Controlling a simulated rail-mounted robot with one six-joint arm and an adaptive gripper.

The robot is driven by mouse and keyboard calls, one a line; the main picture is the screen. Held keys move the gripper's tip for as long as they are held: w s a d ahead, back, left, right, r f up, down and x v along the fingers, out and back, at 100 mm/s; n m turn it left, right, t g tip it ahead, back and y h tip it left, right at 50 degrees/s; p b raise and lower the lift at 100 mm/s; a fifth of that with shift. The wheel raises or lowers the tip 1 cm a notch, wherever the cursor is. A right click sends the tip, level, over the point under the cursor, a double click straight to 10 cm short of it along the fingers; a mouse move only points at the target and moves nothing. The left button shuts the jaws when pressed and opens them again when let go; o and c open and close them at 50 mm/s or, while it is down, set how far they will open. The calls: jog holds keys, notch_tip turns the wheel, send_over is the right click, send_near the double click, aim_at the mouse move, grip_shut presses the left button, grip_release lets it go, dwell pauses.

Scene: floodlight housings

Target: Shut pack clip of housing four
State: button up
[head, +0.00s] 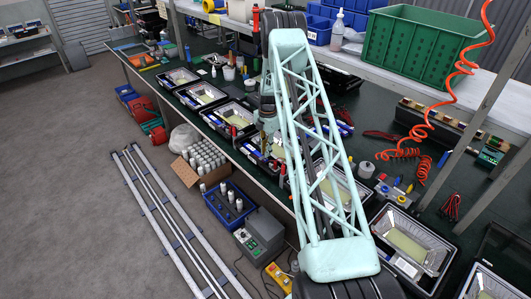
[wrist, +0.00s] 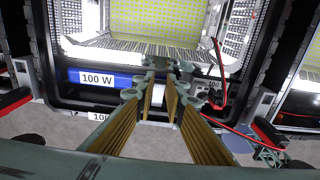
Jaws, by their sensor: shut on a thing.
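A row of floodlight housings stands along the bench. The fourth from the far end (head: 262,157) is partly hidden by my arm. In the wrist view the housing (wrist: 58,105) has a yellow LED panel (wrist: 160,22), a silver reflector and a blue pack (wrist: 125,80) labelled 100 W. My gripper (wrist: 161,82) is over its near edge, beside the right end of the blue pack. Its brass-coloured fingers are close together, shut on a small pale part between them, apparently the pack clip (wrist: 158,95). The fingers hide most of it, so its position is unclear. In the head view the gripper is largely covered.
A red wire (wrist: 217,55) and a dark connector lie just right of the fingertips. Another housing (wrist: 300,95) stands close at the right. In the head view a green crate (head: 415,45) stands on the back shelf, and an orange coiled hose (head: 462,66) hangs at right.

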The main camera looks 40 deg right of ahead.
jog(key=shift+d+f+y, duration=0.15)
jog(key=shift+f+y, duration=0.05)
jog(key=shift+y, duration=0.2)
dwell(0.4)
jog(key=o, duration=0.8)
jog(key=shift+o, duration=0.2)
jog(key=shift+r, duration=0.1)
notch_tip(320, 180, up, 12)
jog(key=d, duration=0.1)
jog(key=shift+d, duration=0.1)
dwell(0.5)
